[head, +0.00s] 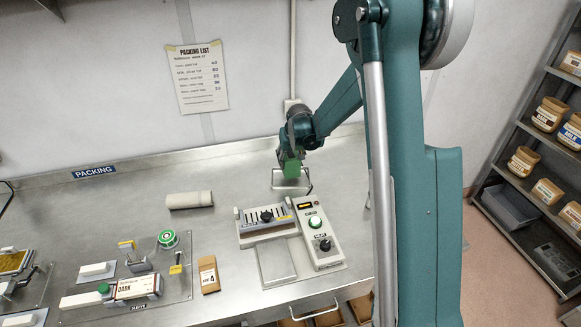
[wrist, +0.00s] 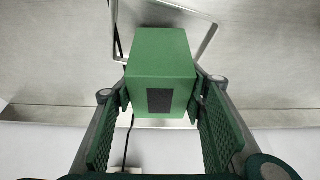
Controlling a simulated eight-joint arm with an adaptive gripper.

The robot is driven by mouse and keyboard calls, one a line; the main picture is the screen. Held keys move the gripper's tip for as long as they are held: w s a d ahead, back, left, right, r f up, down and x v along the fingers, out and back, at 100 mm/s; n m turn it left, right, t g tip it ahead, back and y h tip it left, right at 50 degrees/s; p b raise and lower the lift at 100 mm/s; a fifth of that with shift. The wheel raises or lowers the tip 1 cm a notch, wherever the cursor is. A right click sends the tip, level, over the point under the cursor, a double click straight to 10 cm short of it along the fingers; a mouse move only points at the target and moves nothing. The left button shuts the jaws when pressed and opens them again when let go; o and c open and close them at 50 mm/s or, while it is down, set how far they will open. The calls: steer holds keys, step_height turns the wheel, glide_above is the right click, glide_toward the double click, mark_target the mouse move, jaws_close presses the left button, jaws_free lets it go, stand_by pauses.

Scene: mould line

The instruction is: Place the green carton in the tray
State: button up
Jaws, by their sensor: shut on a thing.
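The green carton (wrist: 160,62) is held between the two green pads of my gripper (wrist: 160,98) in the wrist view. It is a plain box with a dark square patch on the near face. In the head view the carton (head: 291,168) hangs below my gripper (head: 290,157) at the back of the steel bench. A thin bright metal rim (wrist: 207,42), which looks like the tray's edge, shows behind the carton in the wrist view. In the head view this rim (head: 274,187) lies around and below the carton. The carton hides part of it, and I cannot tell whether they touch.
A control unit with sliders (head: 265,216) and a box with a green button (head: 315,222) stand in front of the rim. A grey cylinder (head: 189,200) lies to the left. A brown card marked 4 (head: 209,275) is nearer. Bare bench (head: 110,205) lies further left.

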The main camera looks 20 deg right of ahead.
stand_by(0.3)
steer(key=shift+f, duration=1.9)
steer(key=shift+f, duration=0.15)
steer(key=o, duration=0.9)
steer(key=shift+o, duration=0.2)
steer(key=shift+v, duration=6.15)
